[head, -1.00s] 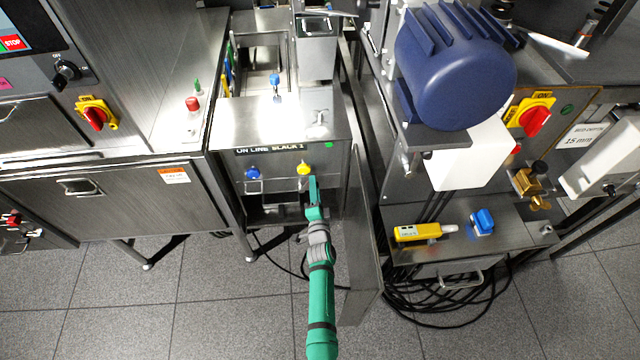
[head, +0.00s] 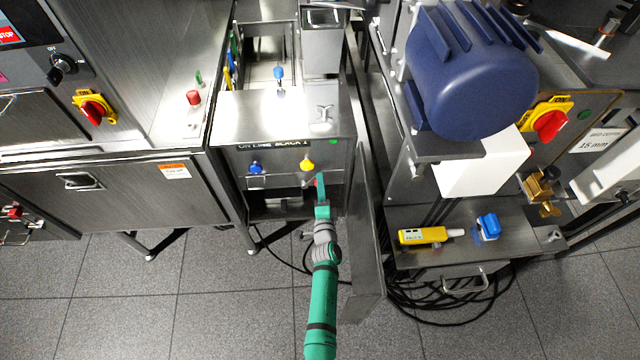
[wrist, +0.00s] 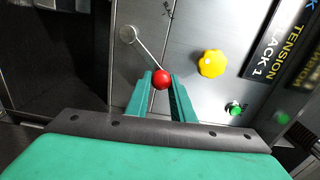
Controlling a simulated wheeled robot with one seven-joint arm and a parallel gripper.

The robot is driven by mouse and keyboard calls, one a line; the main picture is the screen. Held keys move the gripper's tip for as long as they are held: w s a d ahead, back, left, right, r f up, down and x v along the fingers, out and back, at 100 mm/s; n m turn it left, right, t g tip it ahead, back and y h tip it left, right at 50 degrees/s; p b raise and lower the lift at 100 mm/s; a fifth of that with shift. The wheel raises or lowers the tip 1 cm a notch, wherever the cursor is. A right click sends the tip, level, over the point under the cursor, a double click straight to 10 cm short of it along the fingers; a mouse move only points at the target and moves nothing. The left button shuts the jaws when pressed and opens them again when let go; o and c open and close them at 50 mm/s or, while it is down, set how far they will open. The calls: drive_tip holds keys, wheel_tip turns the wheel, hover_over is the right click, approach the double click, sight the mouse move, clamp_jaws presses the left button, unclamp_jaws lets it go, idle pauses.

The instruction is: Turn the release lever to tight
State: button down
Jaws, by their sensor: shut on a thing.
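The release lever (wrist: 143,53) is a thin metal rod on the cabinet front, with a round pivot at one end and a red ball knob (wrist: 162,79) at the other. In the wrist view the rod slants from the pivot at upper left down to the ball. My gripper (wrist: 162,88) is shut around the red ball, one green finger on each side. In the head view my gripper (head: 320,184) is at the cabinet front, below and right of the yellow knob (head: 307,163). A speck of red shows at its tip there; the rod is not clear.
The yellow knob (wrist: 212,63) and a green light (wrist: 236,108) are close to the lever. A blue knob (head: 255,168) is farther left. An upright metal panel (head: 366,240) stands just right of my arm. Black cables (head: 440,305) lie on the floor at right.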

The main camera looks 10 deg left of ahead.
drive_tip(key=c, duration=1.5)
unclamp_jaws()
drive_tip(key=shift+s+a+f, duration=0.25)
drive_tip(key=shift+a, duration=0.35)
drive_tip(key=shift+c, duration=0.2)
drive_tip(key=shift+w+d+r, duration=0.1)
drive_tip(key=shift+d, duration=0.2)
drive_tip(key=v, duration=1)
drive_tip(key=shift+s, duration=0.35)
drive_tip(key=shift+d, duration=0.1)
